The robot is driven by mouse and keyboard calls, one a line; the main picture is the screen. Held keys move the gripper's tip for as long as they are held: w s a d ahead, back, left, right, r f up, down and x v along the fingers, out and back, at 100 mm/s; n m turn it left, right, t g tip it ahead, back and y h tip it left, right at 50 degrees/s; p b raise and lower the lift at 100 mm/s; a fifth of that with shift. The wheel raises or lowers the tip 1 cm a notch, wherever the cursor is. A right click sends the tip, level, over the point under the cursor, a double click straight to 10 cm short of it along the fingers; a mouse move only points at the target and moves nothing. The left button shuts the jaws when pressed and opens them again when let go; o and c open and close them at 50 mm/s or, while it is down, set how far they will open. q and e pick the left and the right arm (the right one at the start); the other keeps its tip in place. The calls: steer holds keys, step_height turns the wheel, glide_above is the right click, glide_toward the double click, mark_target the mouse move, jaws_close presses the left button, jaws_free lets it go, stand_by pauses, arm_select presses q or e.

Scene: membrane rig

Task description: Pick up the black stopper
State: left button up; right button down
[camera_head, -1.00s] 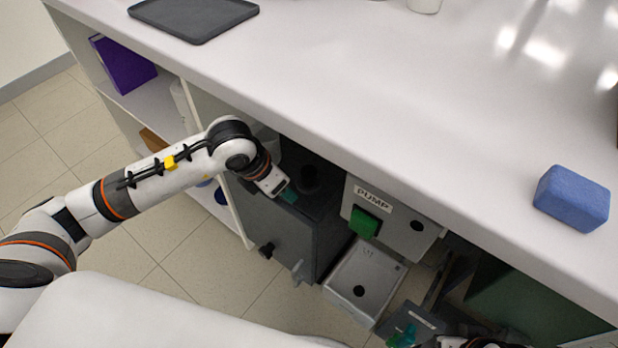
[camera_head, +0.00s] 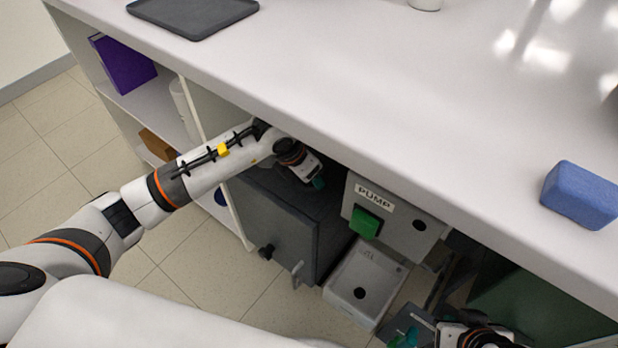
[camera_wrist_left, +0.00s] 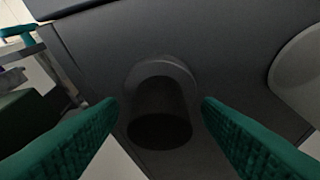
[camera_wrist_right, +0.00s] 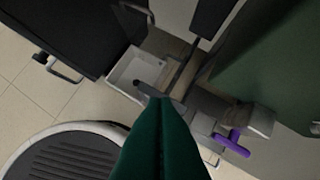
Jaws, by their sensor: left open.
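The black stopper (camera_wrist_left: 160,112) is a dark upright cylinder with a wider collar at its base, set in the top of the dark grey tank (camera_head: 280,223). In the left wrist view it stands between the fingers of my left gripper (camera_wrist_left: 160,125), with a gap on both sides. The gripper is open and not closed on it. In the head view my left gripper (camera_head: 318,184) is over the tank's top under the bench, and the stopper is hidden there. My right gripper (camera_wrist_right: 158,115) is shut, low at the right, its fingertips near a grey lever (camera_wrist_right: 150,91).
The white bench top (camera_head: 360,90) overhangs the tank. A pump box (camera_head: 395,220) with a green switch stands right of the tank, above a pale drain tray (camera_head: 365,285). A purple handle (camera_wrist_right: 232,145) shows in the right wrist view. A blue sponge (camera_head: 580,195) lies on the bench.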

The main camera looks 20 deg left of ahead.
arm_select(q)
steer(key=c, duration=1.1)
steer(key=shift+o, duration=0.2)
steer(key=shift+r, duration=0.15)
